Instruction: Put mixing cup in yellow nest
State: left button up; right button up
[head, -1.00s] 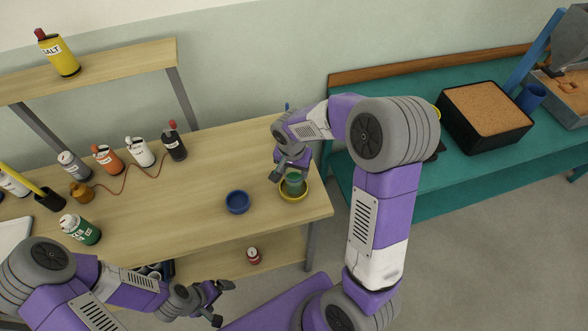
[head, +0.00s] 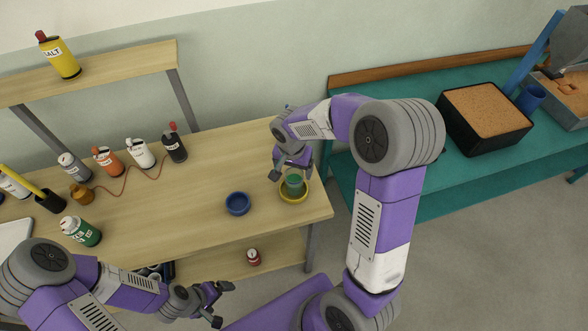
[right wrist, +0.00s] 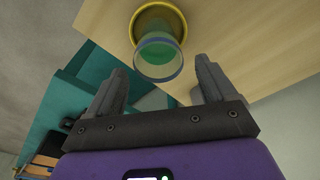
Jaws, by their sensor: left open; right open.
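The mixing cup (head: 294,183), green and see-through, stands upright in the yellow nest (head: 294,197) near the table's right end. In the right wrist view the cup (right wrist: 160,62) sits inside the ring of the yellow nest (right wrist: 158,10). My right gripper (head: 292,172) is open, just behind and above the cup. In the right wrist view its fingers (right wrist: 160,82) are apart, with the cup's rim beyond their tips and nothing between them. My left gripper (head: 222,302) is open and empty in front of the table's near edge.
A blue nest (head: 237,203) is left of the yellow one. Several labelled bottles, such as the black one (head: 174,149), stand at the table's back left. A red can (head: 253,256) is on the lower shelf. The middle of the tabletop is clear.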

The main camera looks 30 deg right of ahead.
notch_tip(320, 180, up, 11)
jog(key=a+p, duration=0.1)
jog(key=shift+s+f+p, duration=0.15)
jog(key=shift+s+p, duration=0.15)
jog(key=shift+s, duration=0.15)
jog(key=shift+f, duration=0.1)
